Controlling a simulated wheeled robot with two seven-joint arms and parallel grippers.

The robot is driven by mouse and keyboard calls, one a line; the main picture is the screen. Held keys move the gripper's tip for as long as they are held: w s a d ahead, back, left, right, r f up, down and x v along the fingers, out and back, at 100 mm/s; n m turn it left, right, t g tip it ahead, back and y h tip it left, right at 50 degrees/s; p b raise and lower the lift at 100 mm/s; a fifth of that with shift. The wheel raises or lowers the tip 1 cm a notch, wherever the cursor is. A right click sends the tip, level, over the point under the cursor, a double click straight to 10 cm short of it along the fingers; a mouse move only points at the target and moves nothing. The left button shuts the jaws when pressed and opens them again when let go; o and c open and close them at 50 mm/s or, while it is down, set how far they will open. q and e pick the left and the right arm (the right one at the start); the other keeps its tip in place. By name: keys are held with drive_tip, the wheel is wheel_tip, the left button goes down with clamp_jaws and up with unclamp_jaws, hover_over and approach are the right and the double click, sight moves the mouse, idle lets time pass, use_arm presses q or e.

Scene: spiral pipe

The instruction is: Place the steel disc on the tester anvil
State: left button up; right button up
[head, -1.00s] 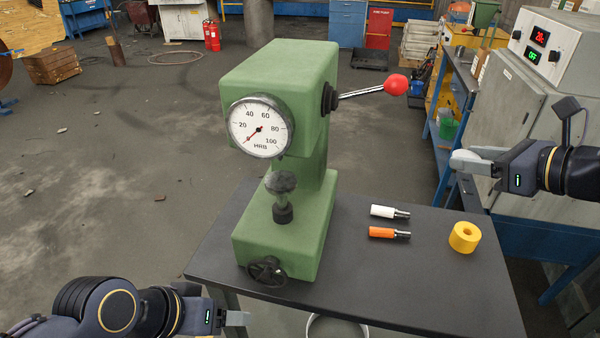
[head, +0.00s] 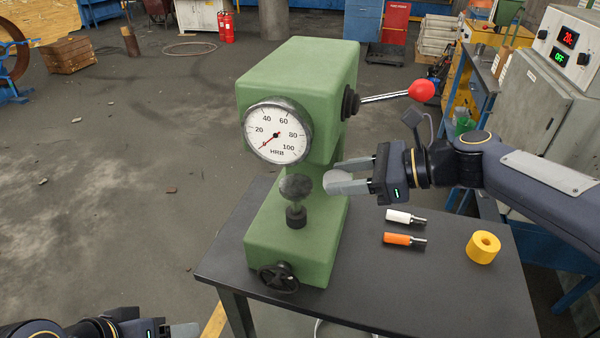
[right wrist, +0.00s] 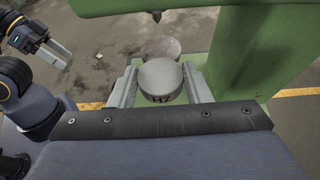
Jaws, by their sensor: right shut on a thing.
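The green hardness tester (head: 300,110) stands on the dark table, with its round dial and a red-knobbed lever. Its dark round anvil (head: 296,186) sits on a short post below the dial. My right gripper (head: 345,175) is shut on the grey steel disc (head: 337,184), just right of the anvil and apart from it in the head view. In the right wrist view the disc (right wrist: 160,78) is between the two fingers, marked "H7", with the anvil (right wrist: 162,48) partly hidden beyond it and the pointed indenter (right wrist: 156,16) above. My left gripper (head: 180,329) is low at the left; its jaw opening is unclear.
The tester's column stands close behind the disc. The lever reaches out above my right gripper.

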sight(303, 185)
drive_tip(key=a, duration=0.2)
drive_tip(key=w+a, duration=0.1)
drive_tip(key=a, duration=0.2)
drive_tip(key=w+a, duration=0.1)
drive_tip(key=a, duration=0.1)
drive_tip(key=shift+w+a+f, duration=0.25)
drive_tip(key=shift+f, duration=0.45)
drive_tip(key=shift+d, duration=0.15)
drive_tip(key=shift+f, duration=0.1)
drive_tip(key=o, duration=1.3)
drive_tip(key=shift+f, duration=0.1)
drive_tip(key=shift+c, duration=0.2)
